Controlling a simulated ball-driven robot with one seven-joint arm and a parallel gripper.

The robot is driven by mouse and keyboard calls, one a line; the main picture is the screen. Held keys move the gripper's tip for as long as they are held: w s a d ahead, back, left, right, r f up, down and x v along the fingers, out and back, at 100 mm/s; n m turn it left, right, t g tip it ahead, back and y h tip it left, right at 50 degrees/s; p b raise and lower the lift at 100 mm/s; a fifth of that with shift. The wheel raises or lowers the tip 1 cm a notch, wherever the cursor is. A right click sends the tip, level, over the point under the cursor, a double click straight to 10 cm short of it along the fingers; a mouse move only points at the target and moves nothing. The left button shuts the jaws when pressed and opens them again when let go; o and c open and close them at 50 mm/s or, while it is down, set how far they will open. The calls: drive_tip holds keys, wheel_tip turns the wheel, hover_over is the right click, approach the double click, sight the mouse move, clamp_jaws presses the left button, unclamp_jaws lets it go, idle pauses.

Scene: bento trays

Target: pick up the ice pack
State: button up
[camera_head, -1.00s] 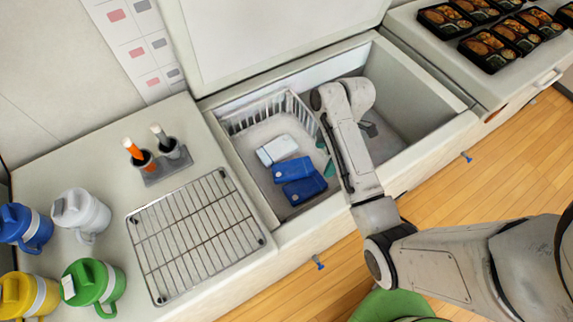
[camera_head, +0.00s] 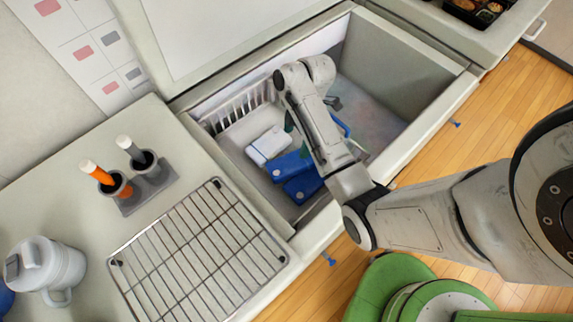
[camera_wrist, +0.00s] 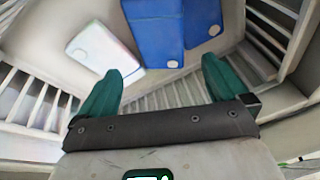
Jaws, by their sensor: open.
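Flat brick-shaped packs lie at the bottom of the open chest: one white pack (camera_head: 268,146) and two blue packs, one (camera_head: 287,167) beside the white one and the other (camera_head: 302,186) nearer the front. My arm hides part of the blue packs. In the wrist view the white pack (camera_wrist: 104,50) is ahead of the left finger, and a blue pack (camera_wrist: 152,28) and another blue pack (camera_wrist: 203,20) lie beyond the gap. My gripper (camera_wrist: 162,64) has its green fingers wide apart with nothing between them. Its height above the packs is unclear.
A white slatted basket wall (camera_head: 236,106) stands close around the packs. The chest's front rim (camera_head: 318,232) and raised lid (camera_head: 240,35) bound the opening. The chest's right part looks mostly clear. A wire rack (camera_head: 197,250) lies on the left counter.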

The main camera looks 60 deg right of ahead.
sight(291, 162)
drive_tip(key=x, duration=1)
drive_tip(key=shift+d+f, duration=0.1)
drive_tip(key=shift+f, duration=0.2)
drive_tip(key=shift+c, duration=0.2)
